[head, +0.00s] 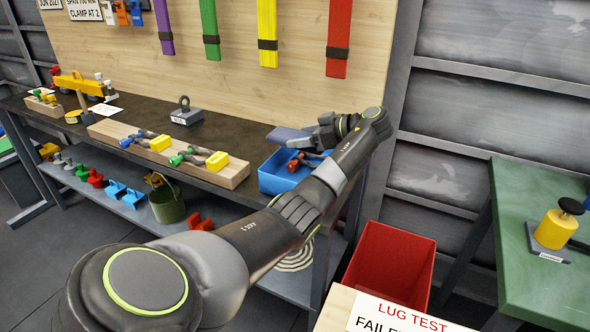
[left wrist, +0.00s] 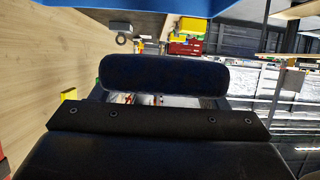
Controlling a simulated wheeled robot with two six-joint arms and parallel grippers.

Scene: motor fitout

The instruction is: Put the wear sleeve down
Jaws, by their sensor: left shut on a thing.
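The wear sleeve (head: 287,137) looks like a flat blue-grey piece at the tip of my left gripper (head: 322,132) in the head view. My left gripper is shut on it and holds it over the blue bin (head: 266,183). In the left wrist view the sleeve (left wrist: 165,76) shows as a dark navy, rounded pad across the middle. The fingers' grip on it is partly hidden. My right gripper is in neither view.
The blue bin holds red-and-grey pieces (head: 300,162). A wooden block (head: 235,176) with coloured fittings lies left on the dark bench. A grey weight (head: 186,114) stands behind it. A red bin (head: 390,265) is below right. Coloured slings (head: 267,25) hang on the board behind.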

